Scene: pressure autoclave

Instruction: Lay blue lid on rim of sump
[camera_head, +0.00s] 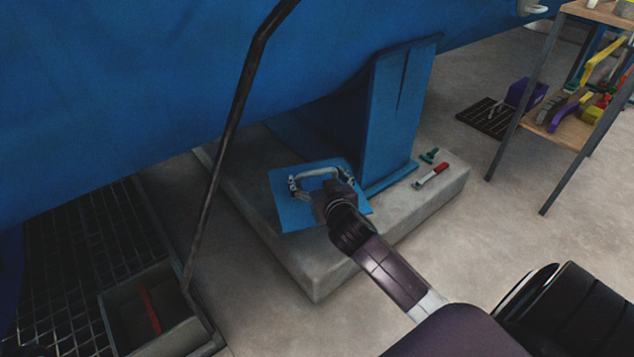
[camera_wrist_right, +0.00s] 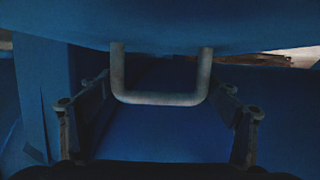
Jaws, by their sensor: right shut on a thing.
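The blue lid (camera_head: 293,214) is a flat square plate at the concrete plinth, beside the blue support leg. In the right wrist view a grey U-shaped handle (camera_wrist_right: 160,98) lies between the fingers, over a dark blue surface. I cannot tell whether the lid touches the plinth. The sump (camera_head: 182,336) is a grey open box in the floor at lower left, with a red bar inside. My left gripper is not in view.
The concrete plinth (camera_head: 330,270) bears a red-handled tool (camera_head: 432,175) and a small green item (camera_head: 430,155). A dark slanted rod (camera_head: 228,140) stands between plinth and sump. The big blue vessel (camera_head: 130,80) hangs overhead. A floor grating (camera_head: 75,245) adjoins the sump. A shelf (camera_head: 560,140) stands right.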

